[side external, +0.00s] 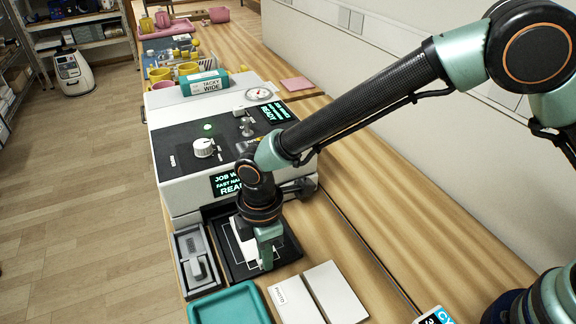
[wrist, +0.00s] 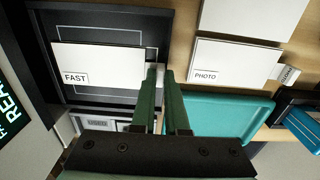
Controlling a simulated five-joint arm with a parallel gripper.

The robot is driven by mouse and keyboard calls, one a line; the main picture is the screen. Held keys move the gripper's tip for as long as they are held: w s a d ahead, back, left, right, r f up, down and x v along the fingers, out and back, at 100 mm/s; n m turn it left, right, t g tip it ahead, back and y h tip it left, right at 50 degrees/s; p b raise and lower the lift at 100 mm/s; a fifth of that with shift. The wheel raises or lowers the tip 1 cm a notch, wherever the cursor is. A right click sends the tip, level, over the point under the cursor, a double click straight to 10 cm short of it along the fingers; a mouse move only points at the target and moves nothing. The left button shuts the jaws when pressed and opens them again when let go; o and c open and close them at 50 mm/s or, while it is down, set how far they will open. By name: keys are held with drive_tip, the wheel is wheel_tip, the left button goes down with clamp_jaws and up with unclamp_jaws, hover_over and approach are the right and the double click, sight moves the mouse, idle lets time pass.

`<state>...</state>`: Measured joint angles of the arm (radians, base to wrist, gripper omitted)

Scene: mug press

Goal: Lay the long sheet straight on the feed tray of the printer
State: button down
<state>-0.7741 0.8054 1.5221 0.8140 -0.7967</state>
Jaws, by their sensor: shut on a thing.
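My gripper (side external: 265,262) is at the near end of the black feed tray (side external: 283,240) of the printer. In the wrist view its fingers (wrist: 160,75) are shut on the narrow end tab of a white sheet (wrist: 95,62) marked FAST. The sheet lies over the tray's white outline (wrist: 100,29), with its long edges roughly parallel to it. It covers part of the outline. In the side view the sheet (side external: 242,245) is partly hidden by my gripper. I cannot tell if it touches the tray floor.
Two white sheets, one marked PHOTO (wrist: 240,65), lie on the table beside the feed tray. A teal tray (side external: 232,300) stands in front. A grey holder (side external: 187,245) sits at the left. The printer (side external: 165,130) stands behind, its screen showing READY.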

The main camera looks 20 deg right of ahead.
drive_tip(key=shift+f, duration=0.15)
drive_tip(key=c, duration=0.9)
unclamp_jaws()
drive_tip(key=shift+c, duration=0.2)
wheel_tip(320, 180, up, 12)
drive_tip(key=w+d+r+m+t, duration=0.1)
drive_tip(key=w+d+r+m, duration=0.1)
drive_tip(key=d+r+m, duration=0.35)
drive_tip(key=s+d+r+m+t, duration=0.1)
drive_tip(key=d+m, duration=0.3)
drive_tip(key=d, duration=0.5)
drive_tip(key=s+d+r+m+t, duration=0.2)
drive_tip(key=s+d+m, duration=0.2)
drive_tip(key=d, duration=0.5)
drive_tip(key=s+d+r+m+t, duration=0.1)
drive_tip(key=d+m, duration=0.3)
drive_tip(key=d, duration=0.6)
drive_tip(key=shift+s+r+t, duration=0.3)
drive_tip(key=shift+s+r, duration=0.5)
drive_tip(key=shift+s, duration=0.05)
